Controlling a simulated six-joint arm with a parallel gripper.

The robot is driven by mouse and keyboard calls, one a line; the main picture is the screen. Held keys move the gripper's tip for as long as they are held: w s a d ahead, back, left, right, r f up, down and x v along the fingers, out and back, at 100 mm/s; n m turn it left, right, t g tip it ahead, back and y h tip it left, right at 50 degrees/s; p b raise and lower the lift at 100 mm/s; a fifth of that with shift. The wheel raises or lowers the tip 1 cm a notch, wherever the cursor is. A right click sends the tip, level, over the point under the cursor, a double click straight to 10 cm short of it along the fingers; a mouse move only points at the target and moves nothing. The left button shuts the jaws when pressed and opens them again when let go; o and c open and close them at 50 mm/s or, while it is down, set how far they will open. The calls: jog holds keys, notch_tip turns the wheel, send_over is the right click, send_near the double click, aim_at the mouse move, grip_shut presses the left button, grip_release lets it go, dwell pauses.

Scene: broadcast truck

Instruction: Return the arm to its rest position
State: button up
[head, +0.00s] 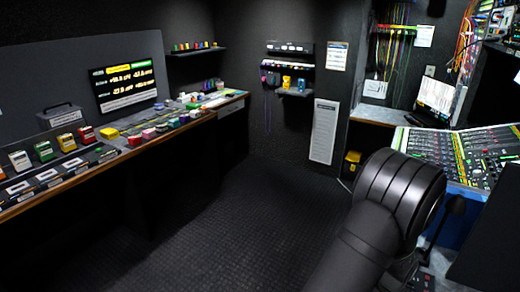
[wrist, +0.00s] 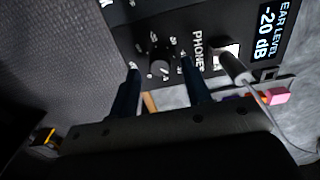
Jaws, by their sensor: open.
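My gripper (wrist: 160,76) shows in the wrist view with its two dark fingers apart and nothing held between them. The fingertips point at a black panel (wrist: 214,18). A small round knob (wrist: 160,57) on that panel appears between the fingertips; I cannot tell how close they are to it. In the head view my arm fills the lower right, bent at a large dark joint, and the gripper itself is hidden there.
The panel reads "PHONES" and has a display (wrist: 274,30) showing "EAR LEVEL -20 dB". A grey plug (wrist: 235,67) with a cable sits beside the knob. A mixing console (head: 468,152) stands behind my arm. A long counter (head: 130,146) runs along the left; the floor (head: 240,225) between is clear.

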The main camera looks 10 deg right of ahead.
jog(key=shift+f, duration=0.9)
jog(key=shift+r+n, duration=0.25)
jog(key=shift+n, duration=0.65)
jog(key=n, duration=0.9)
jog(key=shift+n, duration=2.4)
